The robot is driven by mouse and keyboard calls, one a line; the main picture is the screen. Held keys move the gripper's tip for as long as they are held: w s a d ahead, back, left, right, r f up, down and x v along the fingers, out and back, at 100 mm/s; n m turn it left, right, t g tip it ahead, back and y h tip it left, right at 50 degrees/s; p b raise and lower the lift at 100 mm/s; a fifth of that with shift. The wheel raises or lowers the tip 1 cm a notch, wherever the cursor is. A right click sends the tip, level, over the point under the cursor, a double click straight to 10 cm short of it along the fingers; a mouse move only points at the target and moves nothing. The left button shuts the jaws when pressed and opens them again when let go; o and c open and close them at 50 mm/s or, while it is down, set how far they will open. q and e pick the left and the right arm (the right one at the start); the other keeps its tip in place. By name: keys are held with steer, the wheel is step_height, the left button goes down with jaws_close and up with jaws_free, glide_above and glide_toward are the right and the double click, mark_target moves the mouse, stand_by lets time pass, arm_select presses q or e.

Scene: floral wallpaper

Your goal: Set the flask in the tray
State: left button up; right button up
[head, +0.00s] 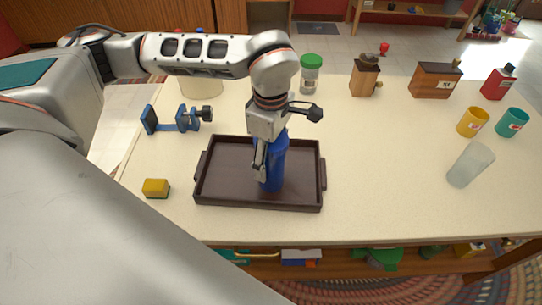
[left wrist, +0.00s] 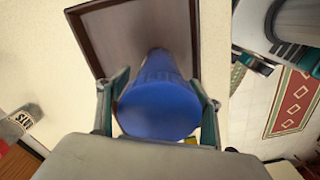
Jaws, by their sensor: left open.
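The blue flask (head: 273,167) stands upright in the dark brown tray (head: 222,198), right of its middle. In the left wrist view the flask's blue top (left wrist: 158,108) is between my two fingers, with the tray (left wrist: 92,13) beyond it. My left gripper (head: 262,160) reaches down over the flask from above, its fingers on either side of it and apart. The gripper hides part of the flask. My right gripper is not in view.
A blue vise (head: 178,121) and a yellow block (head: 155,187) lie left of the tray. A green-lidded jar (head: 311,76) and a wooden grinder (head: 364,78) stand behind.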

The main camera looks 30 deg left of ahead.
arm_select(q)
step_height(320, 180, up, 12)
steer(key=shift+r+p, duration=0.1)
steer(key=shift+p, duration=0.4)
stand_by(0.4)
